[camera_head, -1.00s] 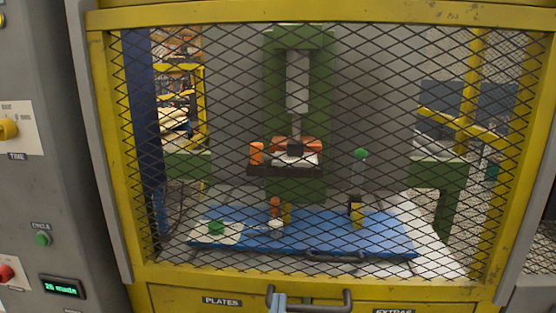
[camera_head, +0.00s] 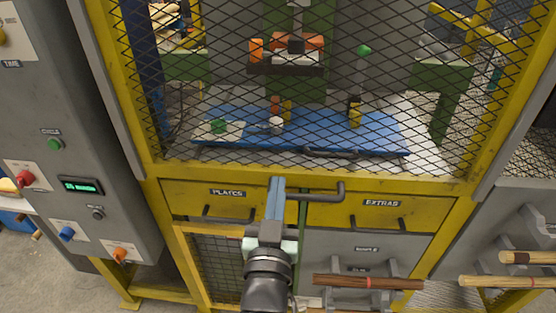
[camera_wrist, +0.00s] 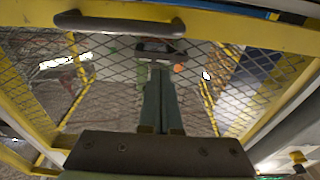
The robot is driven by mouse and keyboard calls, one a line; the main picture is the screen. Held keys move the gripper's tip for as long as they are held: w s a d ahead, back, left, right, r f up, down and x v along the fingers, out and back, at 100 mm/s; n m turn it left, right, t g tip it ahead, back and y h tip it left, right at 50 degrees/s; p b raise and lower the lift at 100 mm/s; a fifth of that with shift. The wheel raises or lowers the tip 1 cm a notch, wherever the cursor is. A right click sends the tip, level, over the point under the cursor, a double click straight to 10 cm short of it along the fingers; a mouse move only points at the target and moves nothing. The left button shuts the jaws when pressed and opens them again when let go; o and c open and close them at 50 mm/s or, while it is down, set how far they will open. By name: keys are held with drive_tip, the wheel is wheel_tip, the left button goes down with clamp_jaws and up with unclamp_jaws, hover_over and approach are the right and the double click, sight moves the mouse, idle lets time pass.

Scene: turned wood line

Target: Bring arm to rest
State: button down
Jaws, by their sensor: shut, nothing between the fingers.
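My gripper (camera_head: 276,190) points away from me in front of the yellow press cage, with its two fingers together and nothing between them. In the wrist view the closed fingers (camera_wrist: 161,100) stretch out before the wire mesh. In the head view the fingertips overlap the left end of the dark guard handle (camera_head: 318,191); I cannot tell whether they touch it. In the wrist view a dark handle (camera_wrist: 120,24) on a yellow bar lies apart from the fingers. My wrist hides part of the cabinet front.
The mesh guard (camera_head: 420,120) covers the press and the blue tray (camera_head: 315,136). Drawers marked PLATES (camera_head: 215,202) and EXTRAS (camera_head: 380,214) lie below. A control cabinet (camera_head: 70,120) stands left. A reddish wooden rod (camera_head: 368,282) lies on a rack right of my wrist.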

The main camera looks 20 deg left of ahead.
drive_tip(key=r+v, duration=0.1)
drive_tip(key=v, duration=0.6)
drive_tip(key=shift+s+f, duration=0.25)
drive_tip(key=shift+f, duration=0.2)
drive_tip(key=w+d+r+m+t+h, duration=0.15)
drive_tip(key=d+r, duration=0.25)
drive_tip(key=r, duration=0.8)
drive_tip(key=w+d+r+t+h, duration=0.1)
drive_tip(key=d+r+t, duration=0.25)
drive_tip(key=r, duration=0.85)
drive_tip(key=s+d+r+m+t+h, duration=0.1)
drive_tip(key=s+d+r+t, duration=0.2)
drive_tip(key=r, duration=0.6)
drive_tip(key=s+d+r+m+t+h, duration=0.1)
drive_tip(key=s+d+r+h, duration=0.15)
drive_tip(key=s+r, duration=0.45)
wheel_tip(320, 180, up, 17)
drive_tip(key=w+p, duration=0.2)
drive_tip(key=p, duration=1.4)
drive_tip(key=shift+w+d+f+y, duration=0.2)
drive_tip(key=shift+w+y, duration=0.1)
drive_tip(key=shift+w, duration=0.1)
